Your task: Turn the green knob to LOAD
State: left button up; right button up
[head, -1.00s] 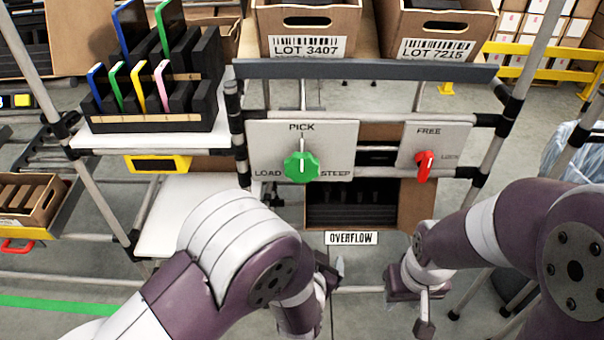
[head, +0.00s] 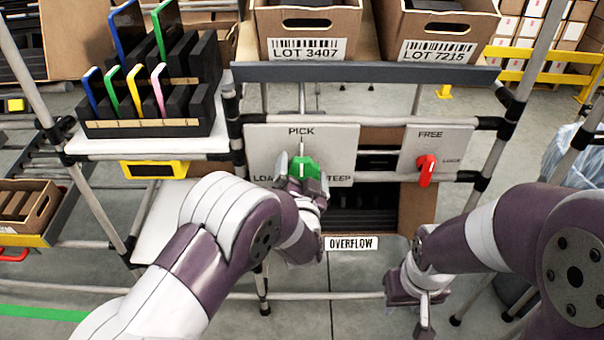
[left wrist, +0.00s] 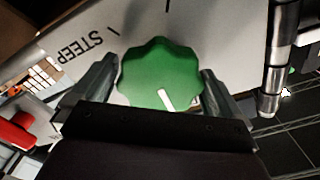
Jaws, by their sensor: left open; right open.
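The green knob (head: 306,167) is on a grey panel (head: 340,140) marked PICK at the top, LOAD at the left and STEEP at the right. My left gripper (head: 299,172) is at the knob and covers part of it and of the lower labels. In the left wrist view the lobed knob (left wrist: 160,72), with a white line, lies between the two open fingers (left wrist: 158,90), one on each side. I cannot tell whether they touch it. My right gripper (head: 422,308) is low at the right, open, away from the panel.
A red knob (head: 426,170) sits on a second panel marked FREE and LOCK, right of the green one. An open carton (head: 405,215) is under the panels, above the OVERFLOW label. Lot cartons (head: 310,25) stand on the shelf above. A black rack (head: 150,127) stands left.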

pick_arm(q)
jog(key=c, duration=0.8)
